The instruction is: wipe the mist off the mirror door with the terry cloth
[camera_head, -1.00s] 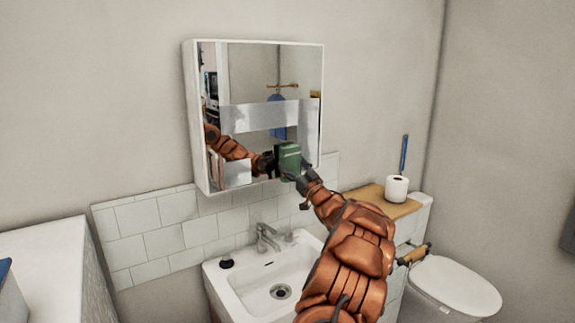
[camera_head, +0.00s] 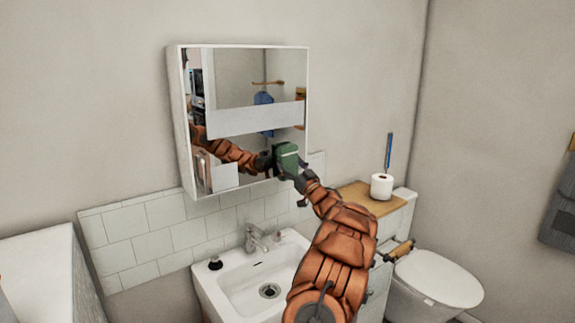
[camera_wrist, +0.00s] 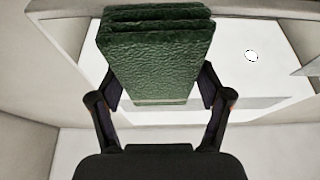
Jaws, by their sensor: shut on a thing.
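The mirror door (camera_head: 230,80) is the front of a white-framed wall cabinet above the sink. A pale grey misty band (camera_head: 250,121) crosses its middle. A smaller pale patch (camera_head: 224,176) sits at the lower left; I cannot tell whether it is mist or reflection. The glass above the band is clear. My gripper (camera_head: 290,166) is shut on the folded dark green terry cloth (camera_head: 287,154), at the door's lower right. The cloth is at or very near the glass; contact is not certain. In the wrist view the cloth (camera_wrist: 158,55) sits between both fingers.
The white sink (camera_head: 235,290) with its tap (camera_head: 256,240) lies below the cabinet.

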